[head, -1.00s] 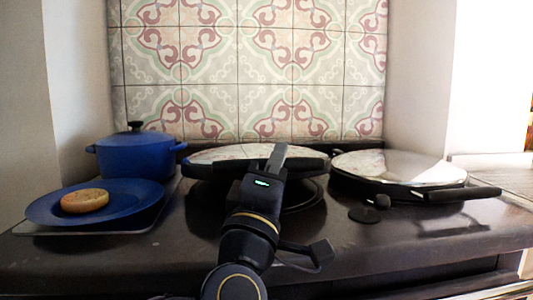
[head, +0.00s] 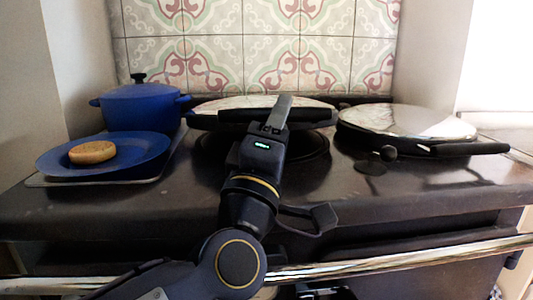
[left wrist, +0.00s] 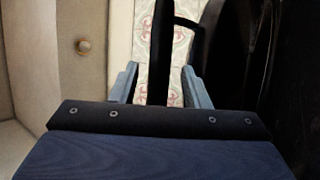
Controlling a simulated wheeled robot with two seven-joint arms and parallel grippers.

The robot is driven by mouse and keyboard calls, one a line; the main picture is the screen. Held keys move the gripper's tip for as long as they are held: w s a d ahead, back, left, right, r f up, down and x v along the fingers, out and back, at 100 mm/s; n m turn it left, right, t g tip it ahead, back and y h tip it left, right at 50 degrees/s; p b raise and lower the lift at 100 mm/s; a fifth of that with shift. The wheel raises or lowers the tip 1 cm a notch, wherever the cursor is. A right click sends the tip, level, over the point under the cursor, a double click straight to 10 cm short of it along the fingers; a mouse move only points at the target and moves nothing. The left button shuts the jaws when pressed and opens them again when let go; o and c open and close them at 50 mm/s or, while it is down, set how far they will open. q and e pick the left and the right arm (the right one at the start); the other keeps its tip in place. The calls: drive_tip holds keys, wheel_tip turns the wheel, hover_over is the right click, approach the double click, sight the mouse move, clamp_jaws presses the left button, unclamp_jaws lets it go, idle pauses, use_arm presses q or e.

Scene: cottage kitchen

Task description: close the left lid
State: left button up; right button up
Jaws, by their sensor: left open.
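The left lid (head: 215,103) is a round shiny lid with a dark rim. In the head view it is raised at a low tilt, and the dark hotplate (head: 310,150) shows beneath it. My left gripper (head: 281,108) is at the front of this lid, overlapping its rim in the head view. In the left wrist view the open fingers (left wrist: 160,86) stand on either side of a dark bar (left wrist: 163,45), probably the lid's handle. Whether they touch it I cannot tell.
The right lid (head: 405,120) lies shut, its handle (head: 468,149) sticking out to the right. A blue pot (head: 140,108) and a blue plate (head: 55,160) with a round bun (head: 92,152) are at the left. A chrome rail (head: 400,262) runs along the stove's front.

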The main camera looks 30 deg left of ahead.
use_arm(q)
drive_tip(key=p+v, duration=0.1)
drive_tip(key=v, duration=0.8)
drive_tip(key=shift+s+f, duration=0.25)
